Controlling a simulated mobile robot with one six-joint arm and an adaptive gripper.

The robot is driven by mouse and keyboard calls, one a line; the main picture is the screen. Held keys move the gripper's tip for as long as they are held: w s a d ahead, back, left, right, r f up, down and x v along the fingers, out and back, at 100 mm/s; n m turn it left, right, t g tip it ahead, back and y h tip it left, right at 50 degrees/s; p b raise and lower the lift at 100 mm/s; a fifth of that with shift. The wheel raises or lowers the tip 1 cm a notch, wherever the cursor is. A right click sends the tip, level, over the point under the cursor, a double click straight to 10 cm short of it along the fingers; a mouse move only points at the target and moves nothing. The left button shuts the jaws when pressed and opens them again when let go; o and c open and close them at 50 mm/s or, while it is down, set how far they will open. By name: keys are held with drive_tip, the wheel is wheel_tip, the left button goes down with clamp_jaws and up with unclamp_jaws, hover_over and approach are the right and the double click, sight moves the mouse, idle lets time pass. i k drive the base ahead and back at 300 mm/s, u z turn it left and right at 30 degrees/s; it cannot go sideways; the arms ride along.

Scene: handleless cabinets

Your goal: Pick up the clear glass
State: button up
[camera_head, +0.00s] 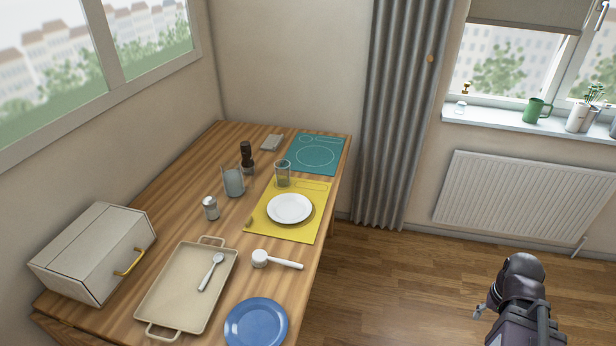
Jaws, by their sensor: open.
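A clear glass (283,174) stands upright on the wooden table, at the far left edge of the yellow mat (311,226) and behind the white plate (290,208). A second see-through, bluish vessel (233,182) stands to its left; I cannot tell exactly what it is. My gripper (481,311) shows only in part at the lower right, beside my dark arm. It is open, above the floor, well away from the table and touching nothing. Most of its fingers are hidden by the arm.
A dark pepper mill (246,155) and a metal shaker (211,208) stand near the glasses. A tray with a spoon (160,300), blue plate (257,323), white scoop (262,259) and white box (92,250) fill the near table. Floor (400,285) between table and arm is clear.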

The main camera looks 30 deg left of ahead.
sight(282, 167)
drive_tip(key=z, duration=0.8)
drive_tip(key=i, duration=2.1)
drive_tip(key=u, duration=5)
drive_tip(key=i, duration=0.1)
drive_tip(key=z, duration=3.25)
